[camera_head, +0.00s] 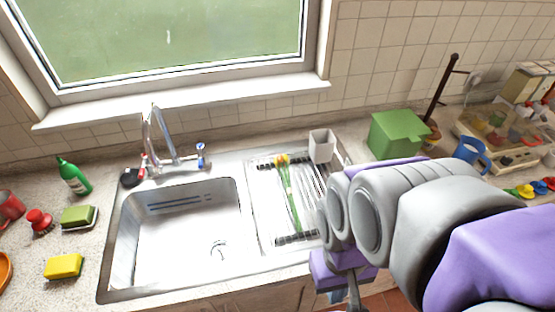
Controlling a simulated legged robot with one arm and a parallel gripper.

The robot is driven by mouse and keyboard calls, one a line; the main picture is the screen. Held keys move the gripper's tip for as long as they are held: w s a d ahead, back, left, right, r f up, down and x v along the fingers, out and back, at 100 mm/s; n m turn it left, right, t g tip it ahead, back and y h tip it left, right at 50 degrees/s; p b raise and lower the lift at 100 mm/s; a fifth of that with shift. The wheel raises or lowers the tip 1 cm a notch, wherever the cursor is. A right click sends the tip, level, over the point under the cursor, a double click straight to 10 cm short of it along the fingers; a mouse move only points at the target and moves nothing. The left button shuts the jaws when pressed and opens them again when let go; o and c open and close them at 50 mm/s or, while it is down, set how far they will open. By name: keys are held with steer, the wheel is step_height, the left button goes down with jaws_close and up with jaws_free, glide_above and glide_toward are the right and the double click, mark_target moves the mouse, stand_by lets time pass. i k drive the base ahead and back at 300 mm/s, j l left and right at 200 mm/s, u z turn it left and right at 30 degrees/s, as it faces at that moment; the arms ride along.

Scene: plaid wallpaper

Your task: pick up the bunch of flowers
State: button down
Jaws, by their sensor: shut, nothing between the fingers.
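The bunch of flowers (291,194) lies on the ribbed drainboard right of the sink basin. Its yellow heads point to the back wall and its long green stems run toward the front edge. My gripper (354,296) is at the bottom of the view, in front of the counter edge and to the right of the stems. It is shut and empty, apart from the flowers. Its tips are partly cut off by the lower frame edge. My arm covers part of the counter to the right of the drainboard.
The sink basin (190,235) and faucet (163,140) are left of the flowers. A grey-white cup (322,146) stands close to the flower heads. A green box (398,134), a blue mug (469,151) and a mug-tree-like stand (442,88) are farther right. A green bottle (73,177) and sponges are left.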

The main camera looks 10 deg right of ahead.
mark_target(283, 161)
steer(key=j+z, duration=0.5)
steer(key=z, duration=0.2)
steer(key=k+j+z, duration=0.1)
steer(key=j+z, duration=0.25)
steer(key=l, duration=0.1)
